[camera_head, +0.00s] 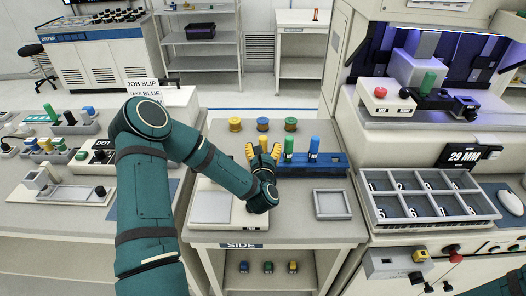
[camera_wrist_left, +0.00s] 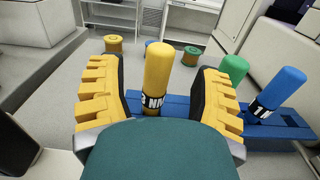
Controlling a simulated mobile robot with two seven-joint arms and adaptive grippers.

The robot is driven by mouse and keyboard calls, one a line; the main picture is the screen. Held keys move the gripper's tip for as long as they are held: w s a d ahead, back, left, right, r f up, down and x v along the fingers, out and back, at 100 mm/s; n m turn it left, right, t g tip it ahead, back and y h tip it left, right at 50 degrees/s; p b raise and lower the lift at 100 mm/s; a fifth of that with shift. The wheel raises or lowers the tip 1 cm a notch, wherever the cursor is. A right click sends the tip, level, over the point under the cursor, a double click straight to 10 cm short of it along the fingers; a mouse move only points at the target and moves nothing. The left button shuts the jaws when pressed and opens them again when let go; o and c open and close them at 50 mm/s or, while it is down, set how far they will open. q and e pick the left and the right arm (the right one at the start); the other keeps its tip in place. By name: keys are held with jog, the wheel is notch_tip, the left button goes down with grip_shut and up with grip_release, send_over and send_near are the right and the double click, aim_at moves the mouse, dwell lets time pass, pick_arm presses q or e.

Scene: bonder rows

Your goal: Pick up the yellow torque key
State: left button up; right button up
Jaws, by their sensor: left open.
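The yellow torque key (camera_wrist_left: 157,75) stands upright in a blue rack (camera_wrist_left: 183,108), with a black and white band low on its handle. In the head view the key (camera_head: 263,138) is partly hidden by my gripper. My left gripper (camera_wrist_left: 158,92) is open, with one yellow ribbed finger on each side of the key and a visible gap to both. In the head view the left gripper (camera_head: 263,154) is at the left end of the rack. A green key (camera_head: 289,142) and a blue key (camera_head: 313,146) stand to its right. My right gripper is out of view.
Three spools (camera_head: 263,124) stand behind the rack. A small grey tray (camera_head: 318,205) lies to the right of my left gripper, and a white flat-topped device (camera_head: 210,207) to its left. A compartment bin (camera_head: 430,223) sits on the right bench.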

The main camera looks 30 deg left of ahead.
aim_at(263, 137)
pick_arm(q)
jog(key=shift+x, duration=2.7)
jog(key=shift+c, duration=0.2)
grip_shut()
